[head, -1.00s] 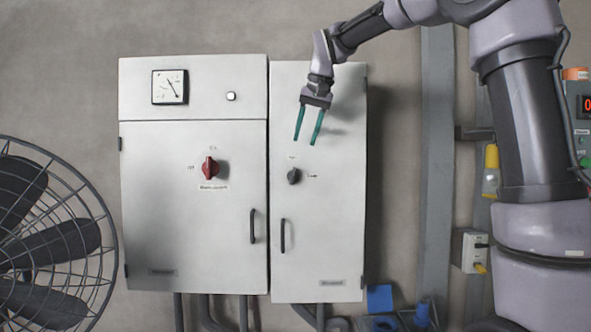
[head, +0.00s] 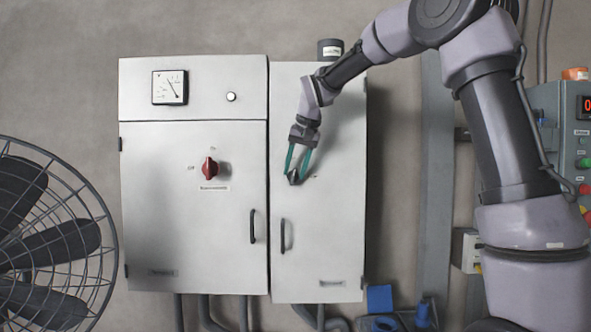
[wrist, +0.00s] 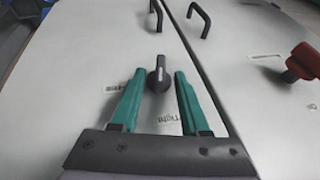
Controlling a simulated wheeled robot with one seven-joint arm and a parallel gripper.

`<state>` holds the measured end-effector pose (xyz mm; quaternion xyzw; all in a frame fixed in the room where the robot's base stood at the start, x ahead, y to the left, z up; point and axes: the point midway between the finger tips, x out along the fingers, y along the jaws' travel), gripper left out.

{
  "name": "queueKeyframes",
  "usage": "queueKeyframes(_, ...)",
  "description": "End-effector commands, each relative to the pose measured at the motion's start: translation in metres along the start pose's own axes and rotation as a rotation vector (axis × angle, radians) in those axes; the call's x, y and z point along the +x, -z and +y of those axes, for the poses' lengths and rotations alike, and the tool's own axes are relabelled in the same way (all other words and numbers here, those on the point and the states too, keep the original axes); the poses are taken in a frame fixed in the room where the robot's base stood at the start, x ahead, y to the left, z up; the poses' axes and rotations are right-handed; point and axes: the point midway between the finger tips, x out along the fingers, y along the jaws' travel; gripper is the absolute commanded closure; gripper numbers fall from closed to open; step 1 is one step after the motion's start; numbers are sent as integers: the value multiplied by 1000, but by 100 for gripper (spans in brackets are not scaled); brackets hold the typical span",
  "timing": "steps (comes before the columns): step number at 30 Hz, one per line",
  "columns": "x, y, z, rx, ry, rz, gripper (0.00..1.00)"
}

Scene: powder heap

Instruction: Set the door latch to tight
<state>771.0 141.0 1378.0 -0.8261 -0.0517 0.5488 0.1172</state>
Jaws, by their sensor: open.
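The door latch is a small dark knob (head: 293,178) on the narrow right-hand cabinet door (head: 330,235), above its black handle (head: 283,235). In the wrist view the knob (wrist: 159,75) stands roughly lengthwise between my fingers, with a pale mark on it. A "Tight" label (wrist: 170,117) lies between the knob and my gripper's base; another label (wrist: 112,87), unreadable, is left of the knob. My gripper (head: 295,174) is open, its green fingers on either side of the knob. The wrist view shows gaps between knob and fingers (wrist: 159,74).
The wider cabinet door (head: 190,230) at left carries a red rotary switch (head: 209,168) and a handle (head: 252,226). A caged fan (head: 50,235) stands at far left. A control box (head: 575,130) is at right, behind my arm.

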Motion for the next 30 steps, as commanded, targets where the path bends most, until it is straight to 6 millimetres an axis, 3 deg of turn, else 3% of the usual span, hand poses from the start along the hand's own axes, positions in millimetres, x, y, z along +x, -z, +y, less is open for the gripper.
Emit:
queueKeyframes(3,0,0,0,0,0,0,55)
queueKeyframes(4,0,0,0,0,0,0,63)
queueKeyframes(7,0,0,0,0,0,0,100)
queueKeyframes(14,0,0,-1,-6,-9,0,100)
queueKeyframes(30,1,0,-8,-104,-248,0,100)
